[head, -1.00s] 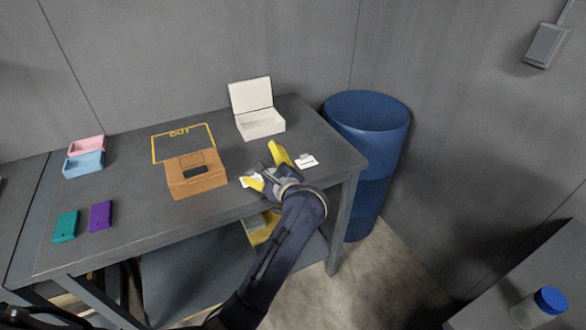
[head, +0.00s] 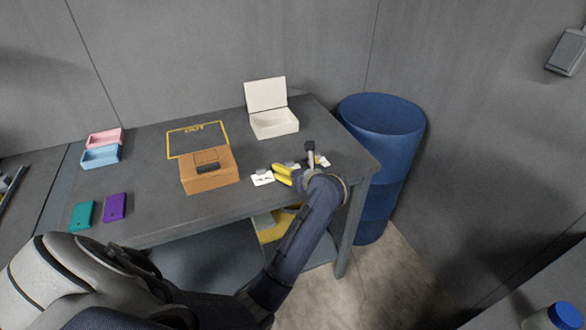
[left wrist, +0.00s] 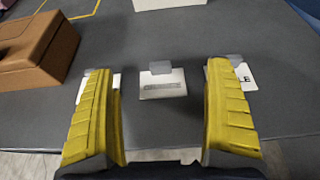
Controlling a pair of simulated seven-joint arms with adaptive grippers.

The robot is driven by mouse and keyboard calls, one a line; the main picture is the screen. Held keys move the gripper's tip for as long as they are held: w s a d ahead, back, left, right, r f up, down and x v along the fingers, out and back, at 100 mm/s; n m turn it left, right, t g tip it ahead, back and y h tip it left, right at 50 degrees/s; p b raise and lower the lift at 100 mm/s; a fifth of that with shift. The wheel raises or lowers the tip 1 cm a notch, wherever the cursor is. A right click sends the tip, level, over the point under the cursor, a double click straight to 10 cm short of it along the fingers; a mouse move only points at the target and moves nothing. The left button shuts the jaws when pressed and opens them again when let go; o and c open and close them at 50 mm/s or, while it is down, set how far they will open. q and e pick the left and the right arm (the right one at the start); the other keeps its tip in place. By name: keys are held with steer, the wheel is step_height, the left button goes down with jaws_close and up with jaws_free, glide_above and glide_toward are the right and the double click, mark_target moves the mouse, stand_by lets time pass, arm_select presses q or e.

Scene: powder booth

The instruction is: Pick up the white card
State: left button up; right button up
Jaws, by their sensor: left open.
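Three small white cards with grey tabs lie in a row on the grey table. The left card (head: 262,179) is in plain view, and the right card (head: 323,161) shows partly behind my arm. The middle card (left wrist: 163,86) has a grey printed strip; in the head view it is mostly hidden by my gripper. My left gripper (head: 286,174) has yellow fingers, open and empty, low over the cards. In the left wrist view the middle card lies between and ahead of the fingers, which partly cover the outer cards. My right gripper is not in view.
A brown box (head: 209,179) stands left of the cards, near a yellow outline (head: 170,143). An open white box (head: 275,130) is behind. Pink (head: 103,137) and blue (head: 99,157) trays, teal (head: 81,215) and purple (head: 115,207) items are left. A blue barrel (head: 384,130) stands right.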

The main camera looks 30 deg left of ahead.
mark_target(290, 163)
arm_select(q)
steer(key=shift+x, duration=2.45)
steer(key=shift+f, duration=0.1)
steer(key=c, duration=1.5)
